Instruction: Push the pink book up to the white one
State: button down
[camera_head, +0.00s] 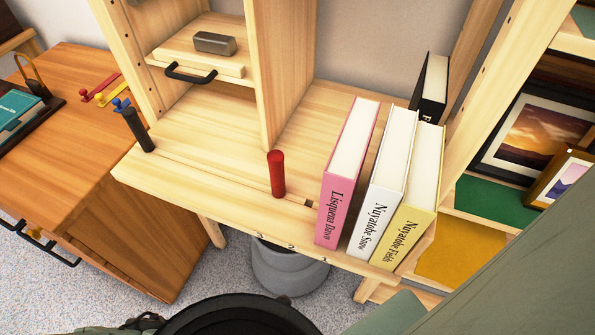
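The pink book (341,190) stands upright on the light wooden desk, its spine toward the front edge. The white book (377,211) stands upright just to its right, with a narrow gap showing between the two. The white book's right side is close against a yellow book (408,229). My gripper is not in view, so its state is hidden.
A red cylinder (277,174) stands left of the pink book, and a dark cylinder (138,130) stands at the desk's left end. A black book (432,88) is behind the yellow one. The desk (205,150) is clear between the cylinders. A grey bin (287,270) stands below.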

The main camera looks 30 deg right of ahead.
aim_at(342, 172)
jog(key=i+j, duration=0.1)
jog(key=j, duration=0.35)
jog(key=i+j, duration=0.15)
jog(key=j, duration=0.3)
jog(key=i+j, duration=0.1)
jog(key=j, duration=0.35)
jog(key=i+j, duration=0.15)
jog(key=j, duration=0.3)
jog(key=i+j+z, duration=0.1)
jog(key=j, duration=0.35)
jog(key=z, duration=0.45)
jog(key=j+z, duration=0.1)
jog(key=z, duration=0.8)
jog(key=j+z, duration=0.1)
jog(key=z, duration=0.8)
